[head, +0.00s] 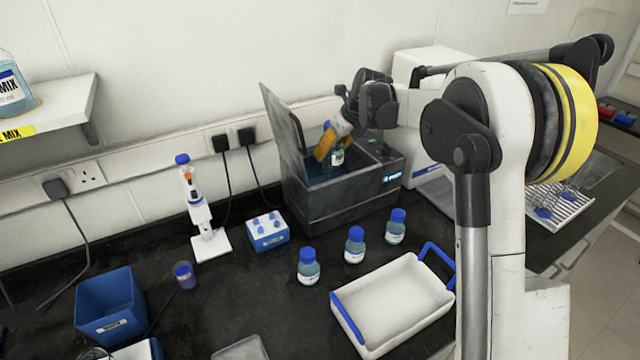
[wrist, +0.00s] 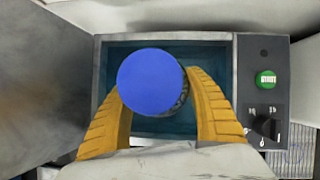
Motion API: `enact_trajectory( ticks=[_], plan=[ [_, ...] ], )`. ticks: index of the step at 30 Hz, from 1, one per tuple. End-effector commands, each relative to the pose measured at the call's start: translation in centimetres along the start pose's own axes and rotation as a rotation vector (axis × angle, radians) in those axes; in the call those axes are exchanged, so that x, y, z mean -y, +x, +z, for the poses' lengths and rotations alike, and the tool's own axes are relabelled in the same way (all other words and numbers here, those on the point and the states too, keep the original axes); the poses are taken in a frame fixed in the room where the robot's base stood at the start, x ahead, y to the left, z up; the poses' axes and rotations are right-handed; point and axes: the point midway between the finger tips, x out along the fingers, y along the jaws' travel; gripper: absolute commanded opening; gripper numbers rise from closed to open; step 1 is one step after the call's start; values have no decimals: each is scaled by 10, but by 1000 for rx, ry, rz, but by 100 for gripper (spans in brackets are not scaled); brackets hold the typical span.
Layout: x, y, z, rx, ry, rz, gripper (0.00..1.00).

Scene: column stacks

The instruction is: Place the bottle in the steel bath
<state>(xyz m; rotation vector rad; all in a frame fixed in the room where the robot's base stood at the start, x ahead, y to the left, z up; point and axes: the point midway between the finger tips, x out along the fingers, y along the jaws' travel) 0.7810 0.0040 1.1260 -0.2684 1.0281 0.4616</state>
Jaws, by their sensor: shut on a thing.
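The bottle is blue-capped with a pale label (head: 337,158). Its cap (wrist: 152,82) faces the camera in the wrist view. My gripper (head: 326,144) has its orange fingers shut on the bottle, one on each side below the cap. The steel bath (head: 345,207) is a dark grey box with its lid raised at the left and a panel at the right. The bottle is over the bath's opening, its lower part at about rim level. Teal water (wrist: 210,52) shows around it in the wrist view. I cannot tell whether its base touches water.
Several blue-capped bottles (head: 355,245) stand in front of the bath, near a white tray (head: 395,300) with blue handles. A small blue-and-white rack (head: 267,232) and a pipette stand (head: 205,225) are at the left. The raised lid (head: 283,130) stands close to my gripper.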

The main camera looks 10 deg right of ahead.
Motion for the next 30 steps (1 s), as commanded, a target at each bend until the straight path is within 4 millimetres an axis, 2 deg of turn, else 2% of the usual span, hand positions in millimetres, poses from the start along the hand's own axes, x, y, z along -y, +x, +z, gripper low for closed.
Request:
enact_trajectory(
  ticks=[6,13,18,29,30],
  plan=[
    [0,38,-22,0,0,0,19],
    [0,56,-32,0,0,0,19],
    [0,78,-44,0,0,0,19],
    [0,83,-48,0,0,0,19],
    [0,84,-48,0,0,0,63]
  ],
)
